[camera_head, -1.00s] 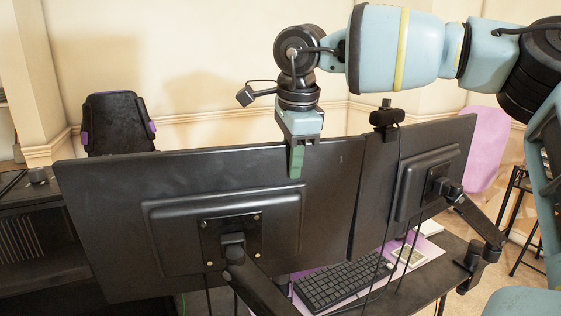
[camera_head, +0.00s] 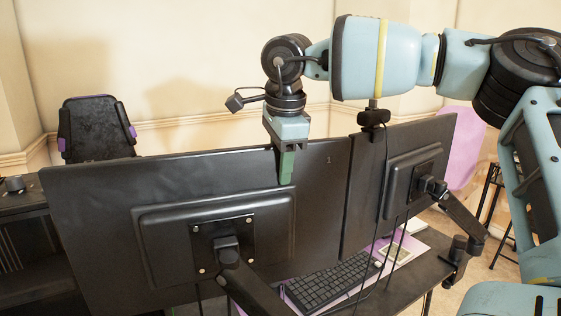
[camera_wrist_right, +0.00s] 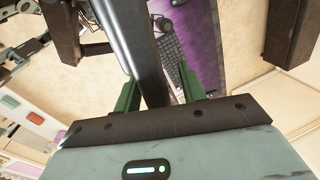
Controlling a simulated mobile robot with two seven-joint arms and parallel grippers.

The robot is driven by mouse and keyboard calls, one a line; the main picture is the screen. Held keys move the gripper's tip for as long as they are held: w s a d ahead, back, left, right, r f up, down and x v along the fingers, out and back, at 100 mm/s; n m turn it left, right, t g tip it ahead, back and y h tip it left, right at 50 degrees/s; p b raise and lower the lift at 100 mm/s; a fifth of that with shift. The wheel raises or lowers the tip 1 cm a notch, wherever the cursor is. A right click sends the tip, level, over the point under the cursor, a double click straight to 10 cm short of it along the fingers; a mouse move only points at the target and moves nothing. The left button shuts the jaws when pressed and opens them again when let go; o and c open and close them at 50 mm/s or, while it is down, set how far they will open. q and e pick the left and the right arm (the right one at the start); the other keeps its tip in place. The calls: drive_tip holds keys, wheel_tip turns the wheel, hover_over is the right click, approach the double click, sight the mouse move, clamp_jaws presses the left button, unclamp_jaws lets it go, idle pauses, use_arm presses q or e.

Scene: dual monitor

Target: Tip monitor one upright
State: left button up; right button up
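Two black monitors stand side by side, seen from behind in the head view. The left monitor (camera_head: 100,215) is on an arm mount (camera_head: 224,244) and its top edge slopes. The right monitor (camera_head: 405,142) stands beside it. I cannot tell which is monitor one. My right gripper (camera_head: 287,168) points down at the left monitor's top edge, near its right end; one green finger shows in front of its back. In the right wrist view, the green fingers of the gripper (camera_wrist_right: 158,90) straddle the monitor's edge (camera_wrist_right: 143,50), with a gap at the right finger. My left gripper is out of view.
A keyboard (camera_head: 330,284) lies on the desk (camera_head: 415,272) behind the monitors. A webcam (camera_head: 374,117) sits above the right monitor, with cables hanging down. A dark chair (camera_head: 96,130) stands at back left and a pink chair (camera_head: 463,140) at right.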

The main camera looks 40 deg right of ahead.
drive_tip(key=shift+s+r, duration=0.1)
drive_tip(key=shift+r, duration=0.05)
drive_tip(key=v, duration=0.7)
drive_tip(key=shift+r, duration=0.4)
drive_tip(key=shift+s+a, duration=0.1)
drive_tip(key=shift+s, duration=0.05)
